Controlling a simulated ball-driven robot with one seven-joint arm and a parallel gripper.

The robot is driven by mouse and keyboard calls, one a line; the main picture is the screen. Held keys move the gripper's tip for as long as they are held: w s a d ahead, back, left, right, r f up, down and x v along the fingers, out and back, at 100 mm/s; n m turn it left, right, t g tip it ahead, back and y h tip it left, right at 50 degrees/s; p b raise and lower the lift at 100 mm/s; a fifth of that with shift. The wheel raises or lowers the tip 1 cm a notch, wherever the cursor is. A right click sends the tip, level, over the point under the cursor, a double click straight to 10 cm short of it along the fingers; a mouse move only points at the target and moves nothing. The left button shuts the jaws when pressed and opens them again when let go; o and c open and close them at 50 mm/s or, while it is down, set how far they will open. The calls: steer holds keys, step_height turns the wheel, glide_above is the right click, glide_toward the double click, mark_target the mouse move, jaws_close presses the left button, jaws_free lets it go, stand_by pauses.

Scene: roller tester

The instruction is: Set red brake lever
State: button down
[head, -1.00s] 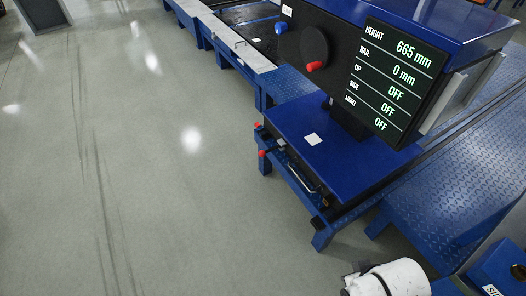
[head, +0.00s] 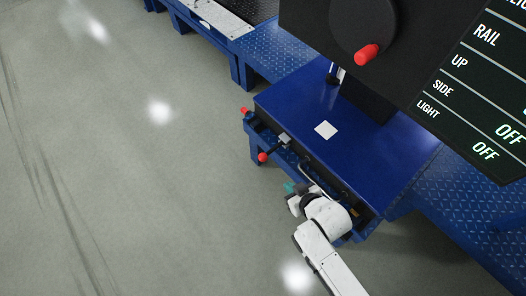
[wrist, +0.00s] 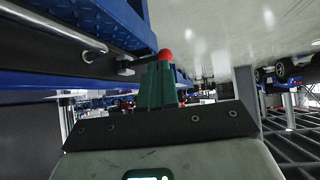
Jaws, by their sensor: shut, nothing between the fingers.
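A lever with a red knob (head: 262,157) sticks out from the front side of the blue cabinet (head: 300,95), on a dark arm from a small grey bracket. A second red knob (head: 245,111) sits at the cabinet's far corner. I cannot tell which is the brake lever. My gripper (head: 289,187) is in front of the cabinet, below the nearer knob and apart from it in the head view. In the wrist view my shut green fingers (wrist: 158,85) are empty, and a red knob (wrist: 164,57) shows just past their tips. Whether they touch is unclear.
A black display panel (head: 450,90) overhangs the cabinet, with a round dial and another red knob (head: 367,53). A silver handle rail (wrist: 50,25) runs along the cabinet side in the wrist view. The floor (head: 130,200) to the left is clear.

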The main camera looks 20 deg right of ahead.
mark_target(273, 149)
steer(key=shift+w+f, duration=0.1)
steer(key=shift+w, duration=0.4)
steer(key=w+f+b, duration=0.1)
steer(key=w+f, duration=0.2)
steer(key=w, duration=0.2)
steer(key=w+a+f+b, duration=0.1)
steer(key=w+f+b, duration=0.1)
steer(key=w, duration=0.4)
steer(key=shift+w+a+f, duration=0.15)
steer(key=shift+a+f, duration=0.1)
steer(key=shift+f, duration=0.15)
steer(key=shift+w, duration=0.1)
